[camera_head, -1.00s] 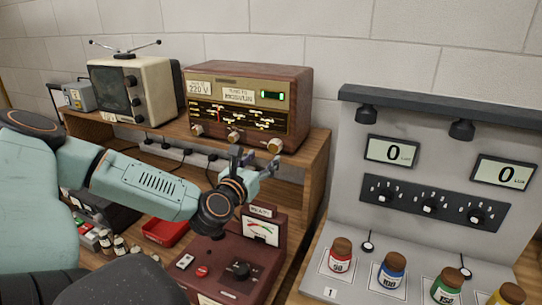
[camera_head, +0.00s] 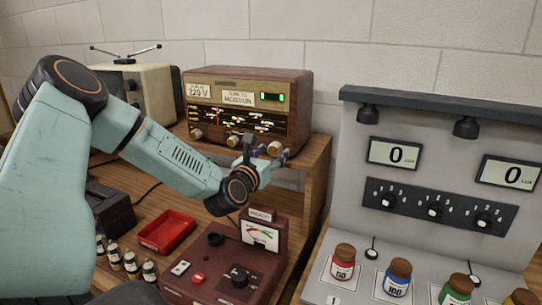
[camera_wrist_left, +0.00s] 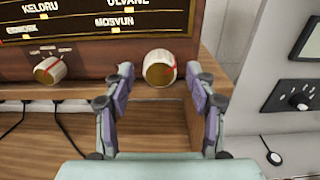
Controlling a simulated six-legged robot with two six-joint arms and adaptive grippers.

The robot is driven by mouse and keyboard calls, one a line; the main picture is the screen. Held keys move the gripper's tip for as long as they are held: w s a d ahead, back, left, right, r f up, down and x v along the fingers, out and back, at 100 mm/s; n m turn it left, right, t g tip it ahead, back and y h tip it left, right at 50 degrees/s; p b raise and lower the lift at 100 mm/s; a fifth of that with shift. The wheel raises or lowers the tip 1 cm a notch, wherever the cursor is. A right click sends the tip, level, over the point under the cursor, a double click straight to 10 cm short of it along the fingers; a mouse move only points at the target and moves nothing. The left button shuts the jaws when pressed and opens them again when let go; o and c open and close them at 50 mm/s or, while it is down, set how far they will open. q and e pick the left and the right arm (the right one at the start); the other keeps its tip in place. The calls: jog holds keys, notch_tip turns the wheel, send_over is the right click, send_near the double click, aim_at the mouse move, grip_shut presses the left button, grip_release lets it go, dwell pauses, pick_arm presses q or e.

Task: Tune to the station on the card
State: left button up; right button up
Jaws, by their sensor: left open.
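The brown wooden radio (camera_head: 304,95) stands on the wooden shelf at the back. A card (camera_head: 238,98) on its upper front reads "TUNE TO MOSVUN". The lit dial (camera_head: 240,120) shows station names; the wrist view shows the MOSVUN label (camera_wrist_left: 114,21). Below are the left knob (camera_head: 196,134), the middle knob (camera_head: 232,141) and the right knob (camera_head: 274,148). My left gripper (camera_head: 267,153) is open in front of the right knob. My right gripper is out of view.
A cream television (camera_head: 155,88) stands left of the radio. Below are a maroon meter unit (camera_head: 265,234), a red tray (camera_head: 167,232) and small bottles (camera_head: 131,265). A grey lamp panel (camera_head: 425,160) with jars stands at right, close to the shelf edge (camera_head: 322,180).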

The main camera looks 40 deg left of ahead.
pick_arm(q)
jog(key=shift+c, duration=0.2)
jog(key=c, duration=1.1)
